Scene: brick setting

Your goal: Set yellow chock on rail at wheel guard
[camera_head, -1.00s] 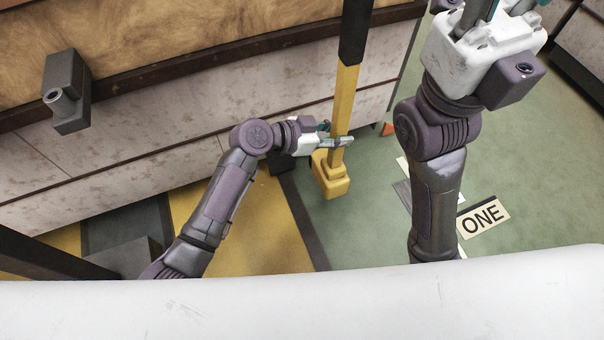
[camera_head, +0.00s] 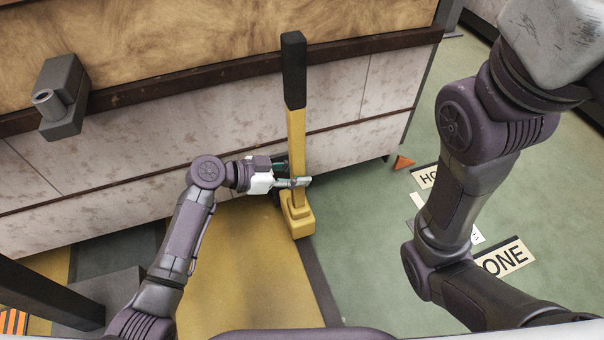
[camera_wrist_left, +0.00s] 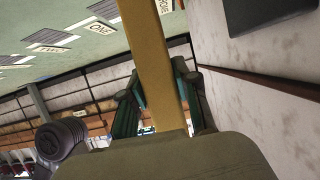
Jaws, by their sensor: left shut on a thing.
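The yellow chock (camera_head: 298,222) has a blocky foot and a long upright yellow handle with a black grip on top. My left gripper (camera_head: 298,182) is shut on the handle, a little above the foot. The handle also fills the middle of the left wrist view (camera_wrist_left: 158,70), between the green fingers. The chock is near the pale wall panel, over the edge of the yellow floor area; I cannot tell if its foot touches the floor. My right arm is at the right, but its fingers are out of view. I cannot make out the rail or wheel guard for certain.
A pale panelled side (camera_head: 210,125) with dark ledges runs across the back. A grey box with a round stub (camera_head: 62,98) juts from it at left. An orange wedge (camera_head: 403,162) and a "ONE" sign (camera_head: 504,258) are on the green floor.

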